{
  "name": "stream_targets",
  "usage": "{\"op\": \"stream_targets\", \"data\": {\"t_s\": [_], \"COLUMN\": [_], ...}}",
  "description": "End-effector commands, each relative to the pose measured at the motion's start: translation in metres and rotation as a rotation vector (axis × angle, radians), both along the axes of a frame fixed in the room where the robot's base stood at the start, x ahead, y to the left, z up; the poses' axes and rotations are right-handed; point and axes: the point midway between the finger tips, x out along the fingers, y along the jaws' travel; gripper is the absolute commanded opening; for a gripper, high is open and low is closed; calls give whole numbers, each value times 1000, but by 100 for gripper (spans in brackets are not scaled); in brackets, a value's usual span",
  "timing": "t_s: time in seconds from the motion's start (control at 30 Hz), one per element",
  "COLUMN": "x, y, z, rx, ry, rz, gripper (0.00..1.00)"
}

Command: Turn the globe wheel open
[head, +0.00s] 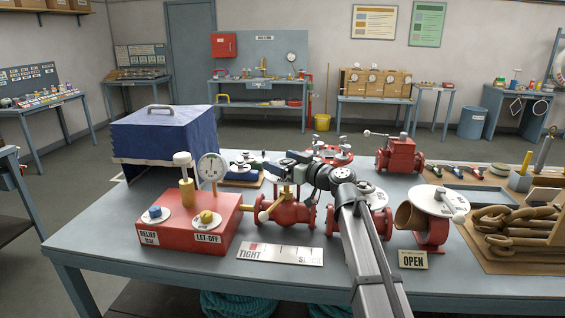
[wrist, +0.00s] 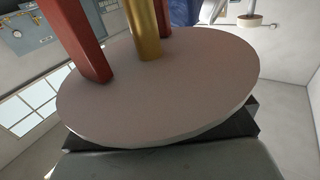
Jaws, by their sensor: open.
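In the head view a red flanged valve (head: 287,212) stands on the blue-grey table behind the TIGHT–SLACK plate (head: 280,254), with a brass-coloured lever on its left side. My gripper (head: 272,168) is over this valve and open; its dark body and wrist hide the valve's top, so I cannot make out the globe wheel there. The wrist view shows a large flat pinkish-grey disc (wrist: 170,95) very close, with a brass stem (wrist: 142,30) and red posts (wrist: 88,45) meeting its face. I cannot tell whether anything lies between the fingertips.
A red box (head: 190,225) with knobs and a gauge stands left, before a blue-covered case (head: 165,138). Another red valve (head: 398,155) stands behind.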

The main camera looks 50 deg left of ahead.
Motion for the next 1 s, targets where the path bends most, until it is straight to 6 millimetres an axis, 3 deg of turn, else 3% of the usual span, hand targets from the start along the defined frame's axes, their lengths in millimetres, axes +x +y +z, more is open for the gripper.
{"op": "stream_targets", "data": {"t_s": [0.33, 0.87, 1.0], "x": [-1, -1, 0], "y": [3, 3, 3], "z": [0, 0, 0], "rx": [0, -1, -1], "ry": [0, 0, 0], "rz": [0, 0, 10], "gripper": [96, 47, 45]}}
